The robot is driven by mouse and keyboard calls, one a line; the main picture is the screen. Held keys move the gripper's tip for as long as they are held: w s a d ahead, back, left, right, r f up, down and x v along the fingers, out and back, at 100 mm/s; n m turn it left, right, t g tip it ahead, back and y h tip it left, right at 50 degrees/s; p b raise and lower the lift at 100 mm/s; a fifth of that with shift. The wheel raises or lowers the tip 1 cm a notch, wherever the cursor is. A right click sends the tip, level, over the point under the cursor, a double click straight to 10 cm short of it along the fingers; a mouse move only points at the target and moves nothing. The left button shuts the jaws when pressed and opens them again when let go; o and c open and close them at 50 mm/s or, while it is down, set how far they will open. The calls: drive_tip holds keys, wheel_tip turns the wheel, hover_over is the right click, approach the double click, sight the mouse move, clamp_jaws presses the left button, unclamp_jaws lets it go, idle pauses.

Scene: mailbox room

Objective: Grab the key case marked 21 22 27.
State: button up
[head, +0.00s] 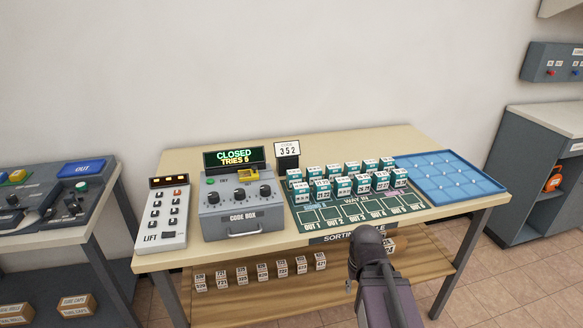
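Several small teal-and-white key cases (344,187) stand upright in rows on the green sorting mat (318,222) on the table. Their printed numbers are too small to read surely, so I cannot tell which one is marked 21 22 27. Some rear cases are partly hidden by those in front. A dark part of my arm rises at the lower right of centre, in front of the table's front edge. My gripper's fingers do not show in this view.
A grey code box (243,208) reading CLOSED, TRIES 5, and a lift panel (162,213) stand left of the mat. A blue compartment tray (450,176) lies to the right. Small labelled blocks (262,271) line the lower shelf.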

wheel_tip(320, 180, up, 14)
drive_tip(key=p, duration=1.2)
drive_tip(key=shift+p, duration=0.4)
drive_tip(key=shift+d, duration=0.1)
drive_tip(key=shift+o, duration=1.2)
drive_tip(key=shift+d, duration=0.1)
